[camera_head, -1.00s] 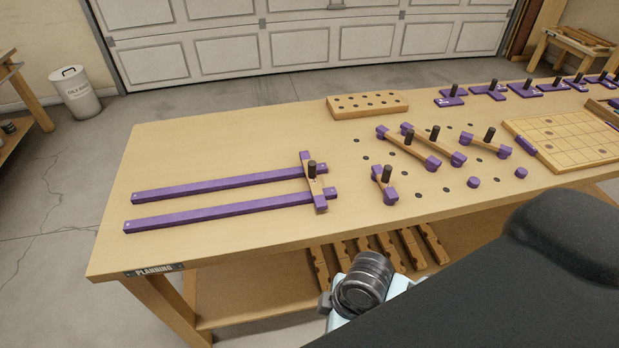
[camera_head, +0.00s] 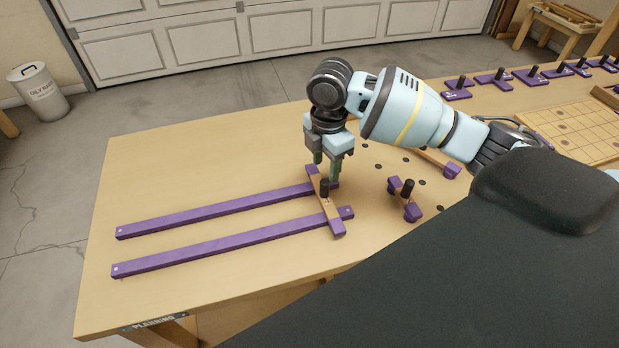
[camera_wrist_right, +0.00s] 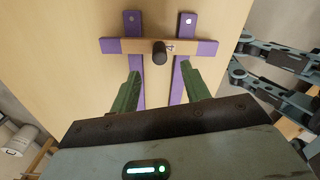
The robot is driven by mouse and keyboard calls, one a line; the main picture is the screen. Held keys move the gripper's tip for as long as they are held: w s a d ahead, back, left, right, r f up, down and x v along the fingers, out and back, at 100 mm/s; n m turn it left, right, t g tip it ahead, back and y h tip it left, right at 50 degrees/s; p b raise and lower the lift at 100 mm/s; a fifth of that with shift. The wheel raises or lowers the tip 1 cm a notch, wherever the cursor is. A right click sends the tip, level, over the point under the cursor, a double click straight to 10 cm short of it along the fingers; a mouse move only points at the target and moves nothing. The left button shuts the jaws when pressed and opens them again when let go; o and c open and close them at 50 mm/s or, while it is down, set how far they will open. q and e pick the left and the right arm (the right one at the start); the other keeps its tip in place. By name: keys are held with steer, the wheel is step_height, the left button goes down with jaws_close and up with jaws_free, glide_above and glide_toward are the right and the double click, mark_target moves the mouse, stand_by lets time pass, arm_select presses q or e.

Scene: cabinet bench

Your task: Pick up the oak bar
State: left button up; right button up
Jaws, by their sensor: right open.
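The oak bar (camera_head: 329,206), a wooden strip with purple ends and a black knob (camera_head: 324,188), lies across two parallel purple rails near their right ends. It also shows in the right wrist view (camera_wrist_right: 135,46), crosswise at the top, with its knob. My right gripper (camera_head: 327,170) points down over the far end of the bar in the head view. Its green fingers (camera_wrist_right: 160,88) are apart in the wrist view, with nothing between them but the rails and bench below. The knob is just beyond the fingertips there. My left gripper does not show in the head view.
A shorter knobbed oak piece (camera_head: 405,199) stands right of the bar. Another purple-ended piece (camera_head: 440,162) is partly hidden by my right arm. Purple knobbed parts and a gridded board (camera_head: 570,130) are farther right.

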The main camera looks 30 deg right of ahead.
mark_target(326, 181)
steer(key=shift+w+d+r, duration=0.1)
steer(key=shift+d+r, duration=0.05)
steer(key=shift+r, duration=0.1)
steer(key=shift+s, duration=0.4)
steer(key=shift+w+f, duration=0.15)
steer(key=shift+f, duration=1.75)
steer(key=shift+w+f, duration=0.15)
steer(key=shift+f, duration=1.7)
jaws_close()
